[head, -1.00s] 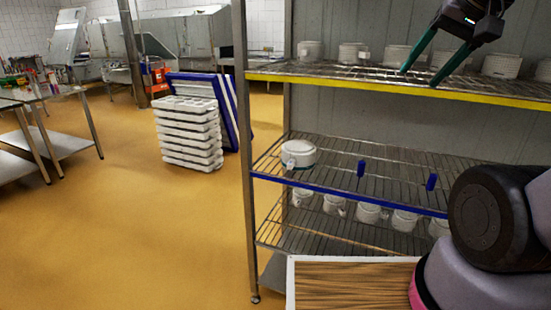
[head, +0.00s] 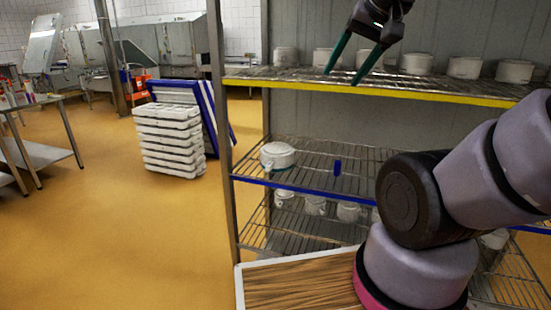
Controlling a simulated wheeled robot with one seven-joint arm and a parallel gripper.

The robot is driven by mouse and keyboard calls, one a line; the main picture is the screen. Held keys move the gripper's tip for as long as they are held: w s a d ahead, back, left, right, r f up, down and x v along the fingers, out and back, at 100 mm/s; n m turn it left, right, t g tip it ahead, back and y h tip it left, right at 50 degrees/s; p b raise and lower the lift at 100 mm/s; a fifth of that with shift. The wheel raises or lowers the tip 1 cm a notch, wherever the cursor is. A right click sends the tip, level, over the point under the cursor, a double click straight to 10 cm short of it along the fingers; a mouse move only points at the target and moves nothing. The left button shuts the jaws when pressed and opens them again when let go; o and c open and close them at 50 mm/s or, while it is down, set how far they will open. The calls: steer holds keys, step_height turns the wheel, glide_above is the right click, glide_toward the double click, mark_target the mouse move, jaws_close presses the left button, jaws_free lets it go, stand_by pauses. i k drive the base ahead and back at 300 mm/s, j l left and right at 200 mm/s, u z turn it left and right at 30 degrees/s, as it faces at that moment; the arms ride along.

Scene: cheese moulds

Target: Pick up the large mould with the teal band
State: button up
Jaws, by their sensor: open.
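A large white mould (head: 277,155) with a thin teal band low on its side stands alone at the left end of the middle shelf (head: 262,183), which has a blue front edge. My gripper (head: 348,77) is open and empty, its two green fingers pointing down to the left. It is in front of the top shelf, well above and to the right of the large mould. Nothing hides the mould.
Several white moulds (head: 416,63) stand on the yellow-edged top shelf (head: 375,90), behind my gripper. Smaller moulds (head: 315,205) stand on the shelf below. Stacked white crates (head: 168,140) stand left on open floor.

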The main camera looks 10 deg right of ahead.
mark_target(277, 157)
steer(key=j+z, duration=0.15)
steer(key=z, duration=0.45)
steer(key=j+z, duration=0.3)
steer(key=j, duration=0.15)
steer(key=j+z, duration=0.25)
steer(key=j, duration=0.15)
steer(key=k+j+z, duration=0.15)
steer(key=j+z, duration=0.15)
steer(key=j, duration=0.15)
steer(key=k+j, duration=0.1)
steer(key=j, duration=0.3)
steer(key=k+j, duration=0.15)
steer(key=j, duration=0.2)
steer(key=k+j+z, duration=0.1)
steer(key=j, duration=0.3)
steer(key=k+j, duration=0.15)
steer(key=j, duration=0.25)
steer(key=k+j, duration=0.15)
steer(key=j, duration=0.2)
